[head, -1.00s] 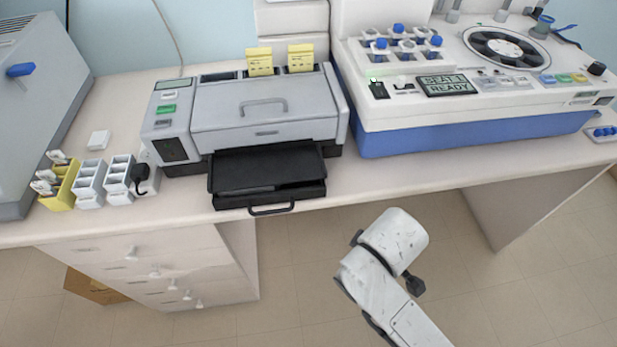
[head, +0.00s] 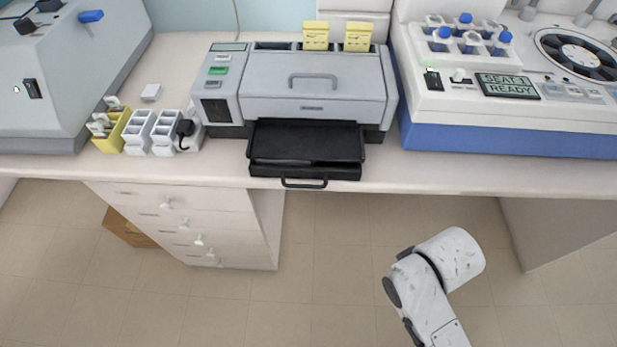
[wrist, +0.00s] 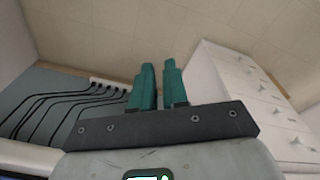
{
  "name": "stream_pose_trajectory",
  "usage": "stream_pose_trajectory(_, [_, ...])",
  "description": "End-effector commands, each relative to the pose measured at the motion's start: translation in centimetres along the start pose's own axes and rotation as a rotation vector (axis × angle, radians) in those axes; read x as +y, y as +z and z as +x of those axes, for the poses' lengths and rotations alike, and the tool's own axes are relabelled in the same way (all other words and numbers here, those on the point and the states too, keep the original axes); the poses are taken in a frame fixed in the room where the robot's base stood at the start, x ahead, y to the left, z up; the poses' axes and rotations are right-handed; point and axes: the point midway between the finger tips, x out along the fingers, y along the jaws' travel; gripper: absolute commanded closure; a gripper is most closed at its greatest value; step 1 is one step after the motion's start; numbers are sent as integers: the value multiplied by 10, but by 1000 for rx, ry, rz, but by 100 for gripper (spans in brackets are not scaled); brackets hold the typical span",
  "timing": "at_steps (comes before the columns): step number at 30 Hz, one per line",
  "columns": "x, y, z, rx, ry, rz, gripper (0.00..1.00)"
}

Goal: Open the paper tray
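The grey printer (head: 290,90) stands on the counter in the head view, left of centre. The black paper tray (head: 268,172) sits at its front, low at the counter's front edge, with a black loop handle (head: 304,184) on its face. A wider black shelf (head: 305,140) lies just above the tray. My gripper is hidden in the head view; only my white arm shows, lower right, well clear of the tray. In the wrist view my gripper (wrist: 159,68) has two teal fingers with a narrow gap between them and nothing in it.
A white and blue machine (head: 500,95) stands right of the printer, and a grey one (head: 60,85) at far left. Small slide racks (head: 138,130) stand left of the printer. A drawer unit (head: 205,225) is under the counter. The floor before the printer is clear.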

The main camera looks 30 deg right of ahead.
Motion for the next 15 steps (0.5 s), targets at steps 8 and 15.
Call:
stream_pose_trajectory(8, [-15, -65, 3, 152, 357, -293, 65])
stream_pose_trajectory(15, [-78, -131, -42, 396, 762, -648, 65])
